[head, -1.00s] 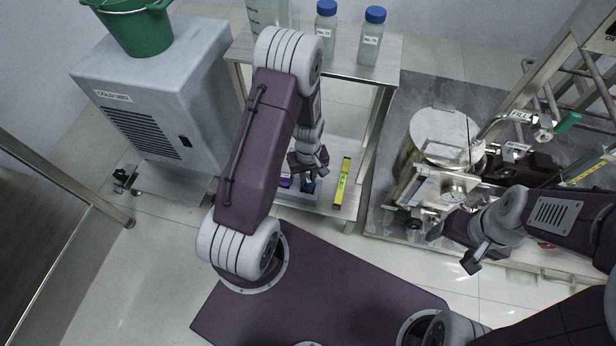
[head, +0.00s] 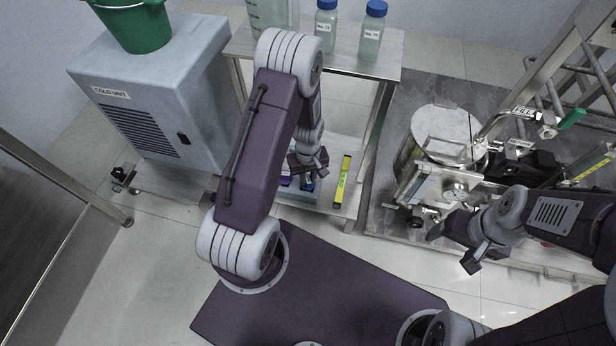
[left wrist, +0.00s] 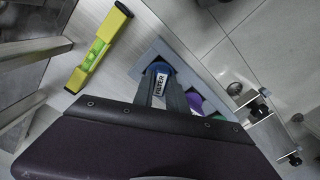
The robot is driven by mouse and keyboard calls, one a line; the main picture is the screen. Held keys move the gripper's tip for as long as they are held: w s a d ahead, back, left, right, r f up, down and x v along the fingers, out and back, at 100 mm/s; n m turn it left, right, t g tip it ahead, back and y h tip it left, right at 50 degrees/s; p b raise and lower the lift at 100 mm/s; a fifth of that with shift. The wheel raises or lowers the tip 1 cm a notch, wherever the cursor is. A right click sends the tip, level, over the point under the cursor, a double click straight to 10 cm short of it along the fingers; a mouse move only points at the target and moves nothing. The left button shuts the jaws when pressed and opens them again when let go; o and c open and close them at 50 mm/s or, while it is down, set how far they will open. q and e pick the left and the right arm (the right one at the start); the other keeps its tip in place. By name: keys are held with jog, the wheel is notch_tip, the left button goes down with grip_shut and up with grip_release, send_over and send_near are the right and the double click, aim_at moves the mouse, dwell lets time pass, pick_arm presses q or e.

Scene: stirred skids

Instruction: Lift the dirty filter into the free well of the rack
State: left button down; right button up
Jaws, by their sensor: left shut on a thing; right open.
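My left gripper (head: 309,181) reaches down over the lower shelf of the steel table. In the left wrist view its fingers (left wrist: 162,92) are shut on a blue filter (left wrist: 158,70) with a white label reading FILTER. The filter is over or in the grey-blue rack (left wrist: 152,52); I cannot tell how deep it sits. Purple (left wrist: 194,101) and green (left wrist: 219,117) items sit in the rack beside it, partly hidden by my wrist. In the head view the rack (head: 300,195) is mostly covered by my arm. My right gripper (head: 455,250) is open and empty, by the skid's front edge.
A yellow spirit level (head: 342,182) lies on the shelf right of the rack. Bottles with blue caps (head: 372,32) stand on the table top above. The cold unit (head: 150,100) is at left, with a green bucket (head: 135,25) on it. The skid with vessel (head: 440,135) is at right.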

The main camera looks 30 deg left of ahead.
pick_arm(q)
jog(key=shift+f, duration=0.2)
jog(key=c, duration=1.3)
grip_release()
jog(key=shift+o, duration=0.2)
jog(key=shift+r, duration=0.1)
notch_tip(320, 180, up, 7)
jog(key=p, duration=0.7)
jog(key=shift+r+p, duration=0.1)
jog(key=shift+p, duration=0.25)
jog(key=shift+f, duration=0.2)
